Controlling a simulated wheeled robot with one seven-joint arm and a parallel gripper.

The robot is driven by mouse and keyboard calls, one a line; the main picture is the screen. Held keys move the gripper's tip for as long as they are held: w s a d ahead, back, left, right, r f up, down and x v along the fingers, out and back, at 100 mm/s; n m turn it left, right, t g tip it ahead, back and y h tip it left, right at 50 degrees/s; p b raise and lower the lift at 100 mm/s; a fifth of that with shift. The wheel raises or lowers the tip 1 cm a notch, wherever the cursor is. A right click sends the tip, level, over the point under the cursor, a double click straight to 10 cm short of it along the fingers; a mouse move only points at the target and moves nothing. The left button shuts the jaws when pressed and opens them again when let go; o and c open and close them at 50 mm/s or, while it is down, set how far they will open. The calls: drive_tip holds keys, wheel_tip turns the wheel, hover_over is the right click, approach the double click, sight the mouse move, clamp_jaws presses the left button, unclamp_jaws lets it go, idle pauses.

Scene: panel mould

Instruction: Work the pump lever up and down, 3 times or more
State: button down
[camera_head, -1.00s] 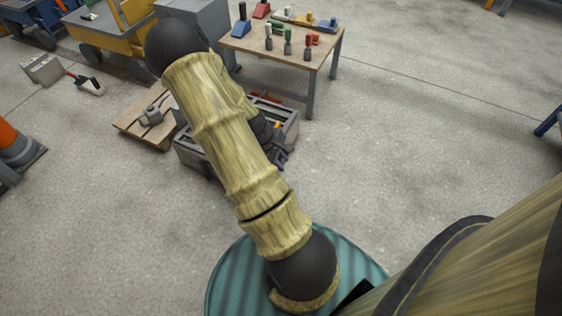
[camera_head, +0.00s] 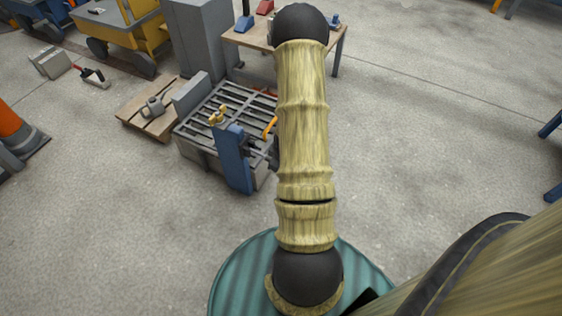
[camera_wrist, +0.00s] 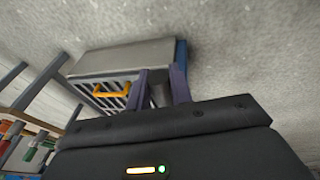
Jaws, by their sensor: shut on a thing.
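In the head view, my gripper is mostly hidden behind my arm, just right of the blue post. The lever's full length and angle cannot be seen.
The grey slatted box (camera_head: 212,112) carries an orange handle (camera_wrist: 112,91). A wooden pallet (camera_head: 150,118) with a grey can lies to its left. A work table (camera_head: 248,38) with several coloured tools stands behind.

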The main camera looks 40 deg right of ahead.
drive_tip(key=shift+w+a+f+m+t+y+b, duration=0.1)
drive_tip(key=shift+w+f+t+y+b, duration=0.2)
drive_tip(key=shift+f+t, duration=0.55)
drive_tip(key=shift+w+a+f+m+t+y+b, duration=0.15)
drive_tip(key=shift+f+t+y+b, duration=0.15)
drive_tip(key=shift+f+t, duration=0.55)
drive_tip(key=shift+w+a+f+m+t+y+b, duration=0.15)
drive_tip(key=shift+f+t+b, duration=0.25)
drive_tip(key=shift+f+t, duration=0.45)
drive_tip(key=shift+f, duration=0.1)
drive_tip(key=c, duration=1.3)
unclamp_jaws()
drive_tip(key=shift+w+d, duration=0.1)
drive_tip(key=shift+o, duration=0.2)
drive_tip(key=p+v, duration=0.8)
drive_tip(key=v, duration=0.9)
drive_tip(key=shift+d+r, duration=0.15)
drive_tip(key=shift+r, duration=0.15)
